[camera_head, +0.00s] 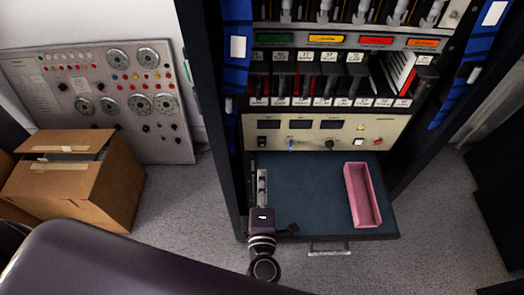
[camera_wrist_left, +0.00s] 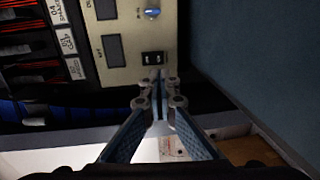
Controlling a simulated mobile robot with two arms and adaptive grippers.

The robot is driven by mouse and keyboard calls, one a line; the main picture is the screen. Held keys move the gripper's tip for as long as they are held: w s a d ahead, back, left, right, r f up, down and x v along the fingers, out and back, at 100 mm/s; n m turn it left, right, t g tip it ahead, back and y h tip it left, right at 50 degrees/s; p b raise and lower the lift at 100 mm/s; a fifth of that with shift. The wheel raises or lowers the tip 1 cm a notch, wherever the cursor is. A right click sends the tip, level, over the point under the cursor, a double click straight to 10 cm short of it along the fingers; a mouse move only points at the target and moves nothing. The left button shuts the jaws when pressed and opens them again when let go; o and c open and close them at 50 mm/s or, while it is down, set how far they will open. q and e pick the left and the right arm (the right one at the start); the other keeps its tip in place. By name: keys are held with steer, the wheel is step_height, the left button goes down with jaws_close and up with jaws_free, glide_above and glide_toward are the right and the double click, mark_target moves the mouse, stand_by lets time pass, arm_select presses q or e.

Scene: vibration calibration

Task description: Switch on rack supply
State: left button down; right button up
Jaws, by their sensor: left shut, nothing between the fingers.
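The rack supply is a cream panel (camera_head: 345,127) in the rack, with dark displays, knobs and buttons. A small black rocker switch (camera_head: 262,141) sits at its lower left; it also shows in the left wrist view (camera_wrist_left: 153,58). My left gripper (camera_head: 262,172) is shut and empty, over the left side of the shelf below the panel. In the left wrist view its fingertips (camera_wrist_left: 158,75) are together, pointing at the rocker switch and appearing just short of it or touching it; I cannot tell which. The switch's position is too small to read. My right gripper is not in view.
A blue-topped pull-out shelf (camera_head: 310,190) juts out under the panel, with a pink open tray (camera_head: 362,195) at its right. A cardboard box (camera_head: 75,180) and a grey gauge panel (camera_head: 105,100) stand at the left. Rack posts flank the panel.

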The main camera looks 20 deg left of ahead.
mark_target(262, 146)
arm_select(q)
steer(key=p+x, duration=0.1)
steer(key=x, duration=0.8)
steer(key=shift+w, duration=0.25)
steer(key=shift+w+a+f, duration=0.15)
steer(key=shift+w, duration=0.1)
